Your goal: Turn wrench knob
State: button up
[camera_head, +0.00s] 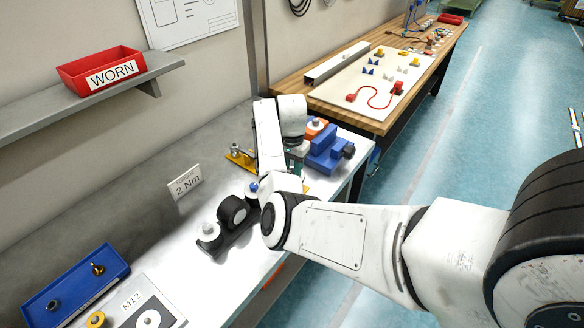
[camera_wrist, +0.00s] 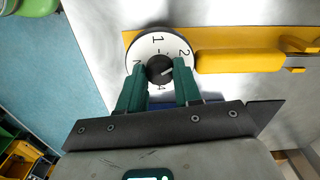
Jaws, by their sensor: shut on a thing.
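The wrench's round white dial (camera_wrist: 150,42) shows in the wrist view, with black numbers such as 1 and 2 around a dark centre knob (camera_wrist: 159,66) that bears a pale pointer line. The yellow wrench body (camera_wrist: 240,62) runs from the dial to the right. My gripper (camera_wrist: 161,72) has its green fingers on opposite sides of the dark knob, shut on it. The fingers cover parts of the dial's lower left and right. In the head view my arm hides most of the wrench and gripper; a yellow part (camera_head: 236,157) shows left of the arm.
A blue vise (camera_head: 331,150) stands on the bench right of my arm. A blue tray (camera_head: 72,287) lies at front left. A red WORN bin (camera_head: 101,70) sits on the shelf.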

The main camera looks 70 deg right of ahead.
jog(key=o, duration=1)
jog(key=shift+o, duration=0.2)
notch_tip(320, 180, up, 11)
jog(key=b, duration=0.1)
jog(key=shift+b, duration=0.35)
jog(key=shift+f, duration=0.1)
